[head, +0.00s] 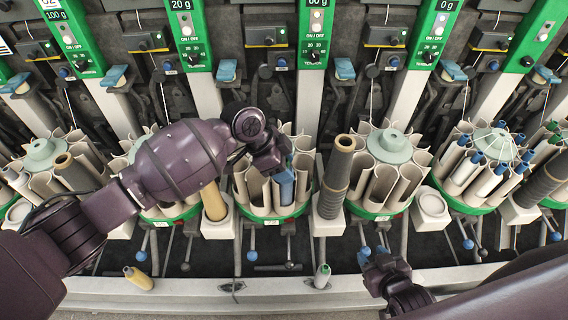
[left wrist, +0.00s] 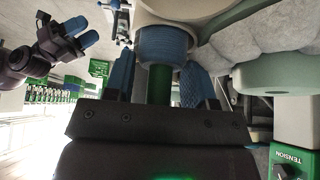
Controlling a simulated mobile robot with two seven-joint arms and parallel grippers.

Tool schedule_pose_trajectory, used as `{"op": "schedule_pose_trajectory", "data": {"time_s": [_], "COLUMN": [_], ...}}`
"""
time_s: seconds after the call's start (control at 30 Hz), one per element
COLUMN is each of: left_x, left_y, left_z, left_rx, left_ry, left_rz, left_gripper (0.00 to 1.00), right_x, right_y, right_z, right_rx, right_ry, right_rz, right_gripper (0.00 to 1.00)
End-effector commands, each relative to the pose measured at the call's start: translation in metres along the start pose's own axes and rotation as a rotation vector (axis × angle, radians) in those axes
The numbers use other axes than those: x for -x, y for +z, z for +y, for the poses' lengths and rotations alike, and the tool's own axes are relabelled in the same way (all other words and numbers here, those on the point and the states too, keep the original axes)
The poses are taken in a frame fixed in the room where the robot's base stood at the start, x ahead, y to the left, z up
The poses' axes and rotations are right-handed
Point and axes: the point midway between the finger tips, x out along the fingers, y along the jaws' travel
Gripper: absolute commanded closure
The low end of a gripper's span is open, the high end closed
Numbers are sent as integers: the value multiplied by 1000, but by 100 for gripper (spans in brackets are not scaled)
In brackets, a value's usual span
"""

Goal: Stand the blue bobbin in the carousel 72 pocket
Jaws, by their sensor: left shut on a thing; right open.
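My left gripper (head: 280,168) is shut on the blue bobbin (head: 286,190) over the middle carousel (head: 262,210). The bobbin looks roughly upright, at the front of this carousel among its cream pockets. In the left wrist view the two blue fingers (left wrist: 160,85) grip its green tube, and the blue winding (left wrist: 166,46) is at the mouth of a cream pocket (left wrist: 180,10). How deep it sits I cannot tell. The carousel's number is too small to read. My right gripper (head: 376,257) is open and empty at the lower right, in front of the machine.
A dark grey cone (head: 337,175) stands close to the right of this carousel, and a yellow cone (head: 213,200) to its left. Neighbouring carousels (head: 384,180) flank it. A yellow bobbin (head: 139,278) and a green-topped bobbin (head: 322,276) stand by the front rail (head: 200,292).

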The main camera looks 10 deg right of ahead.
Motion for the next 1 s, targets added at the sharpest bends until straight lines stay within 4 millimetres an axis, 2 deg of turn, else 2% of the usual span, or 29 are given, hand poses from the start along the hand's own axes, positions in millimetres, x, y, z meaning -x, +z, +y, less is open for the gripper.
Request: {"op": "schedule_pose_trajectory", "data": {"time_s": [0.3,0.53,0.57,0.73,1.0], "left_x": [-5,-5,-5,-5,-5], "left_y": [3,2,2,2,3], "left_z": [0,0,0,0,0], "left_rx": [0,0,0,0,0], "left_ry": [0,0,0,0,0], "left_rz": [1,0,0,0,0], "left_gripper": [69,69,47,21,20], "right_x": [3,3,2,0,-2], "right_y": [12,11,10,7,3], "right_z": [0,0,0,0,-1], "right_rx": [-2,-2,-2,-1,0], "right_ry": [2,2,2,1,-1], "right_rz": [-20,-18,-17,-10,-2], "right_gripper": [57,57,57,57,57]}}
